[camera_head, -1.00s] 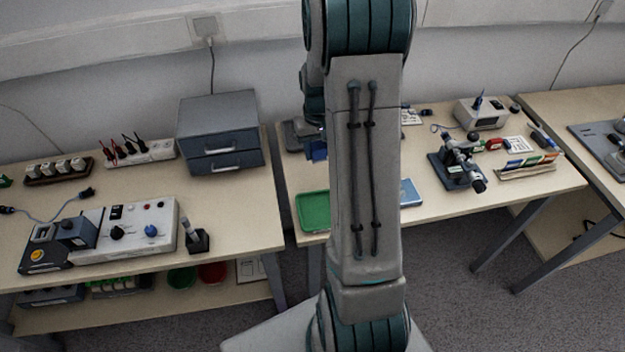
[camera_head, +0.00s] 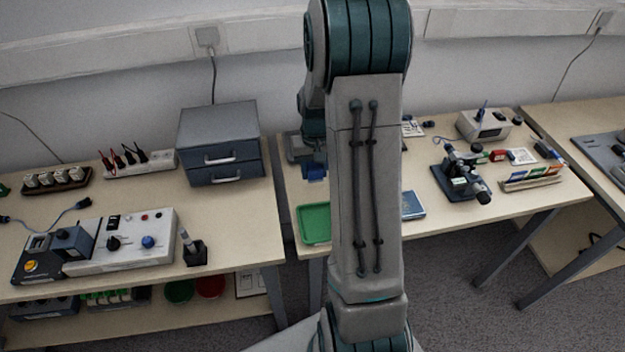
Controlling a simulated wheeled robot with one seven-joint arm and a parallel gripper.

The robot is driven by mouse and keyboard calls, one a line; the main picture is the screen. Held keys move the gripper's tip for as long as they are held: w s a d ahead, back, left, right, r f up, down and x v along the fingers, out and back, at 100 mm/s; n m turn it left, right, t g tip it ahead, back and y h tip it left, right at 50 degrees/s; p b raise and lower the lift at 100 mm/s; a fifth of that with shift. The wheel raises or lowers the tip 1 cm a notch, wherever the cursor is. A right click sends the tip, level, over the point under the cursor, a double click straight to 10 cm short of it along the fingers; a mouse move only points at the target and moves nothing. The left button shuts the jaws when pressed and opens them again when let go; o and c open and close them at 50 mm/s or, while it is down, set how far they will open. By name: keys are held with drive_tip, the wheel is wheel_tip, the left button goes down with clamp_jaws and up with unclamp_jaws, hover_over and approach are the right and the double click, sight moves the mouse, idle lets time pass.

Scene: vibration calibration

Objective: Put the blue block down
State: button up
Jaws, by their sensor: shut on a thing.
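The blue block (camera_head: 315,173) shows just left of my upright arm link, over the middle table near its back. My gripper (camera_head: 313,160) is above it, small and partly hidden behind my arm. It is shut on the blue block. I cannot tell whether the block touches the table or is held a little above it.
A green tray (camera_head: 314,224) lies in front of the block. A dark grey device (camera_head: 297,148) stands behind it. A grey drawer unit (camera_head: 221,145) is to the left. A blue book (camera_head: 412,205) and microscope (camera_head: 460,178) are to the right.

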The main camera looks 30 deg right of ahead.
sight(313, 188)
drive_tip(key=shift+a+f, duration=0.15)
drive_tip(key=shift+f, duration=2)
